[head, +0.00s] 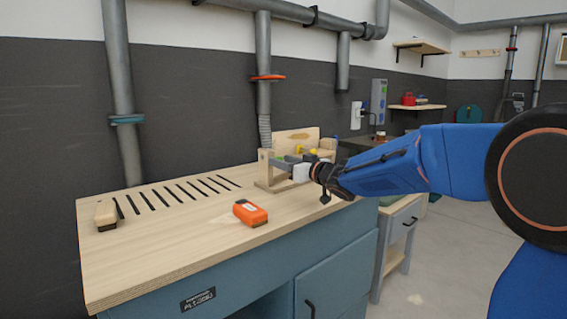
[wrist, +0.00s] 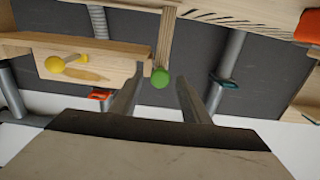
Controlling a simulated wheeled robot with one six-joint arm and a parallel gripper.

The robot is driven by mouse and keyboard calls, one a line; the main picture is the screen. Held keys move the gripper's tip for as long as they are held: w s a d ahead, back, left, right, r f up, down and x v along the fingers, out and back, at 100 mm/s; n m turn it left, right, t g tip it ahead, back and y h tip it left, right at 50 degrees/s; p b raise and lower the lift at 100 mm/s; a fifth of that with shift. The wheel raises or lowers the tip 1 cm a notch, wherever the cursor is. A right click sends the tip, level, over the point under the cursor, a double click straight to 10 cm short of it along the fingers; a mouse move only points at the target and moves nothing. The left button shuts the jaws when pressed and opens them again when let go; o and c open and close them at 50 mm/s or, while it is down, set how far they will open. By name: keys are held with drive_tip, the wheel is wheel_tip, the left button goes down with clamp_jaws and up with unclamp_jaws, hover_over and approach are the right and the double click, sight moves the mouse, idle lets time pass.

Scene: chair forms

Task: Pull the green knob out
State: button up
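The green knob (wrist: 160,78) shows its round end in the wrist view, in front of an upright wooden post (wrist: 166,35). My gripper (wrist: 161,82) is open, with one grey finger on each side of the knob in the picture. I cannot tell whether the fingertips touch it or how far it lies between them. In the head view my gripper (head: 284,163) reaches into the wooden stand (head: 265,170) on the workbench, and its fingers partly hide the stand. The knob is too small there to make out surely.
A yellow knob (wrist: 57,64) sits on a wooden board (wrist: 100,70) beside the green one. An orange device (head: 250,213) and a wooden block (head: 105,215) lie on the workbench (head: 180,240), near its slots. The bench's front middle is clear. Pipes run along the wall behind.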

drive_tip(key=v, duration=1.7)
drive_tip(key=shift+d, duration=0.15)
drive_tip(key=shift+s, duration=0.1)
